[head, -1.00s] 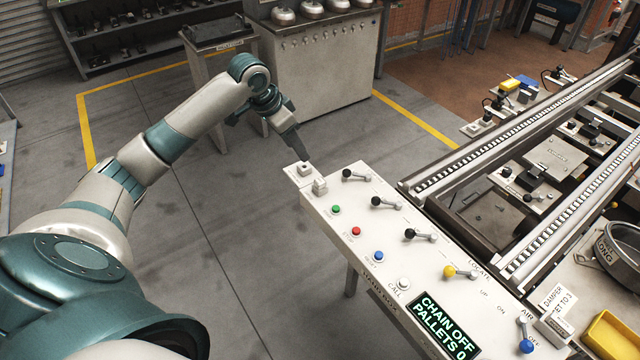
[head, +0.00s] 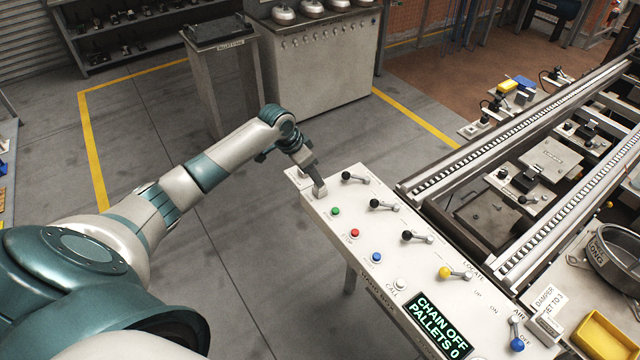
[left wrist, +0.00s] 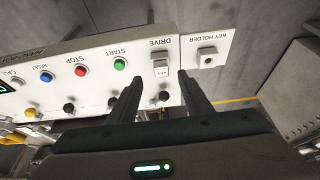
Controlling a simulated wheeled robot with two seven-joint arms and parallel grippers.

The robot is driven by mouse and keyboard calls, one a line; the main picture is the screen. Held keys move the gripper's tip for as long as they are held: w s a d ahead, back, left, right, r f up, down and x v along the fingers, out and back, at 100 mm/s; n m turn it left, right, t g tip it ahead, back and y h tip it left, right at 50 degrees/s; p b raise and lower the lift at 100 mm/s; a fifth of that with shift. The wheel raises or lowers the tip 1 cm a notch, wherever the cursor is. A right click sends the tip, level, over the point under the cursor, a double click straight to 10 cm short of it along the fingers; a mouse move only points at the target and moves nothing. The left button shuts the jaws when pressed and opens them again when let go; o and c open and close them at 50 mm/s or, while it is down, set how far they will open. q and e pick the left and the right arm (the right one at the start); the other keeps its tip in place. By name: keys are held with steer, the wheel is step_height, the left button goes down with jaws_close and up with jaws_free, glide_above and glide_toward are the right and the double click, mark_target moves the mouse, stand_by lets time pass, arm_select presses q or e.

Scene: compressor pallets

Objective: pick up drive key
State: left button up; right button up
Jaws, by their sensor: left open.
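The drive key is a pale block marked KEY (left wrist: 161,69) at the DRIVE label on the control panel, in the left wrist view. Beside it is the key holder (left wrist: 207,57), a raised square with a dark centre. My left gripper (left wrist: 161,62) is open, its two dark fingers reaching toward the panel with the key seen between them. I cannot tell whether a finger touches it. In the head view the left gripper (head: 319,189) is over the panel's far left corner and hides most of the key and holder. My right gripper is not in view.
The control panel (head: 330,228) carries green, red and blue buttons, several levers and a display reading CHAIN OFF, PALLETS 0. The levers (head: 354,178) stand close right of the gripper. A chain conveyor (head: 500,150) runs behind. Open floor (head: 240,260) lies left.

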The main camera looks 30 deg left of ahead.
arm_select(q)
steer(key=shift+f, duration=0.15)
steer(key=shift+w+d+f+p, duration=0.15)
steer(key=shift+w+f+p, duration=0.35)
steer(key=shift+f+p, duration=0.15)
steer(key=shift+p+x, duration=0.45)
steer(key=shift+x, duration=1.3)
steer(key=shift+w, duration=0.1)
steer(key=c, duration=1.1)
